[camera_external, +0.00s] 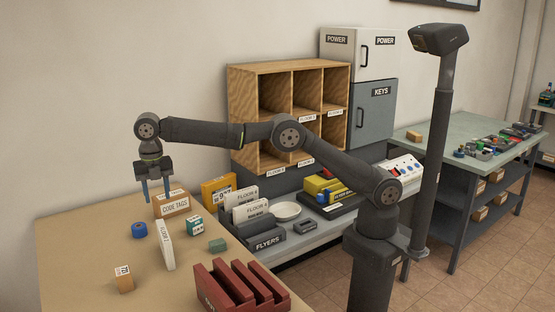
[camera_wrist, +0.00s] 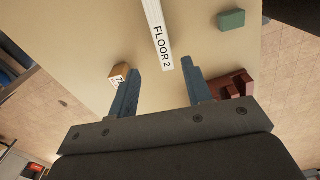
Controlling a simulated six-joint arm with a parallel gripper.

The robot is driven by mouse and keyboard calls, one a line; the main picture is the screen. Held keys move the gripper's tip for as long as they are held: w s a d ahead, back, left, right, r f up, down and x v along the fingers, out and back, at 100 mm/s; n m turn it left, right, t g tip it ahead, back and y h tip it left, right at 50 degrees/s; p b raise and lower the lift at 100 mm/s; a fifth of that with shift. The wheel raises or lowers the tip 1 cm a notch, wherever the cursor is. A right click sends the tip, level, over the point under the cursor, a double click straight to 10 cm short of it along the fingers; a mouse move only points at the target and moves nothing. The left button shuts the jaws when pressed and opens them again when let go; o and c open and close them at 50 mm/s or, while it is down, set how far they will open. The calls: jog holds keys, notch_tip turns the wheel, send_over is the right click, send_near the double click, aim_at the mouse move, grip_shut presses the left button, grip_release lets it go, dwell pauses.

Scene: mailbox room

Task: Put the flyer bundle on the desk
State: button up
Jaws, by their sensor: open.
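The tan desk (camera_external: 75,245) fills the lower left of the external view and also shows in the wrist view (camera_wrist: 80,30). A thin white piece labelled FLOOR 2 (camera_external: 165,247) stands on it; in the wrist view it (camera_wrist: 160,38) lies in line with the gap between my fingers. My gripper (camera_external: 156,195) is open and empty above the desk, near the CODE TAGS box (camera_external: 174,207). A grey holder labelled FLYERS (camera_external: 268,241) is on the lower counter, with white FLOOR-labelled pieces (camera_external: 246,197) just behind it. I cannot tell which piece is the flyer bundle.
The desk also carries a blue roll (camera_external: 139,230), a small tan block (camera_external: 124,279), a green block (camera_external: 217,245), a teal box (camera_external: 195,226) and a dark red rack (camera_external: 240,287). Wooden pigeonholes (camera_external: 290,66) stand behind. The desk's left part is clear.

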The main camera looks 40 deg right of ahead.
aim_at(161, 231)
jog(key=shift+o, duration=0.4)
jog(key=shift+r, duration=0.6)
jog(key=f, duration=1.4)
jog(key=shift+w+a+f, duration=0.1)
jog(key=shift+a+f, duration=0.2)
jog(key=shift+f, duration=0.1)
jog(key=shift+d+f, duration=0.15)
jog(key=shift+f, duration=1.15)
jog(key=shift+d+f, duration=0.15)
jog(key=shift+f, duration=1.15)
jog(key=c, duration=1)
grip_shut()
jog(key=shift+r, duration=0.1)
